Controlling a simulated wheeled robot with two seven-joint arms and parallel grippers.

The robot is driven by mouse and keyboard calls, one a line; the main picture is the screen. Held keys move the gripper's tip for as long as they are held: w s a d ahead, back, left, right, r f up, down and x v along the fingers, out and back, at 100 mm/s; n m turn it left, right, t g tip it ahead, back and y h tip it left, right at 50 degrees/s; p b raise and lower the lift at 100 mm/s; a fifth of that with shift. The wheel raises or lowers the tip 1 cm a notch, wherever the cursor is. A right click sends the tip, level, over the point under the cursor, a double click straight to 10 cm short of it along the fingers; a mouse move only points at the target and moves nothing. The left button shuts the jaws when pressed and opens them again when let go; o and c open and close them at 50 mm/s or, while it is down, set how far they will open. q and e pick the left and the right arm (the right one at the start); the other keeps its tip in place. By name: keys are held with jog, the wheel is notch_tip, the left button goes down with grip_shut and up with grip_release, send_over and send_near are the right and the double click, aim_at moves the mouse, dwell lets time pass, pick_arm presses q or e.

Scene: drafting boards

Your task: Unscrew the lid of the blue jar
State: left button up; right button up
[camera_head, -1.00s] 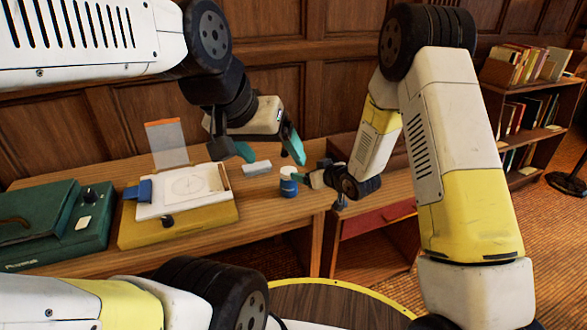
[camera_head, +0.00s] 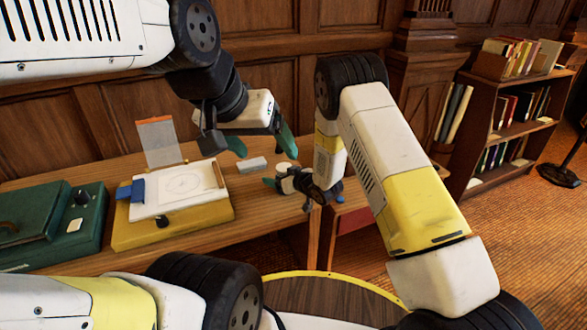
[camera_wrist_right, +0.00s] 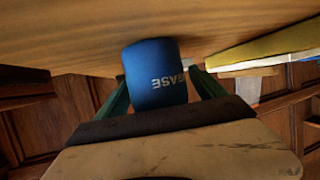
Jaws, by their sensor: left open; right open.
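A white drawing board on a yellow base (camera_head: 128,234) and a green case (camera_head: 45,225) stand to the left on the desk. A small grey block (camera_head: 252,165) lies behind and left of the jar. A bookshelf (camera_head: 500,145) stands at the right.

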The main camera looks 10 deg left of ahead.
aim_at(285, 168)
jog(key=shift+c, duration=0.2)
grip_shut()
jog(key=shift+r, duration=0.1)
jog(key=shift+r, duration=0.8)
jog(key=shift+s+d+r, duration=0.1)
jog(key=shift+d+r, duration=0.15)
jog(key=shift+r, duration=0.8)
jog(key=s+d+r, duration=0.1)
jog(key=s+d, duration=0.8)
jog(key=d, duration=0.3)
jog(key=shift+s, duration=0.4)
jog(key=shift+r, duration=0.1)
